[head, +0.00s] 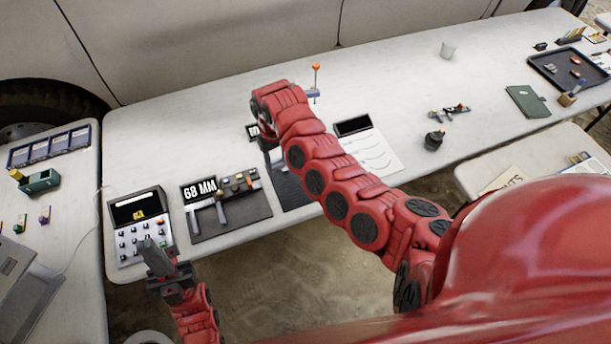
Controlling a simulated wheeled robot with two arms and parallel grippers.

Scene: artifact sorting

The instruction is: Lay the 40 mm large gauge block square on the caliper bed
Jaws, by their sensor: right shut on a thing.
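My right gripper (268,148) points down over the table's middle, at the far edge of a dark mat (292,190). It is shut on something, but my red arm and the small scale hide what. I cannot make out the 40 mm large gauge block. A dark bed (235,224) with a caliper-like tool (220,207) and several small blocks lies left of it, behind it a sign (200,190) reading about "60 MM". A second sign (252,131) is partly hidden by my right gripper. My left gripper (150,247) is over the calculator-like device; its finger gap is unclear.
The device with buttons (137,228) stands at the table's front left. A printed sheet (372,152), a dark round pot (434,140), a cup (448,49) and an orange-topped post (316,75) stand around. A black tray (545,75) is far right.

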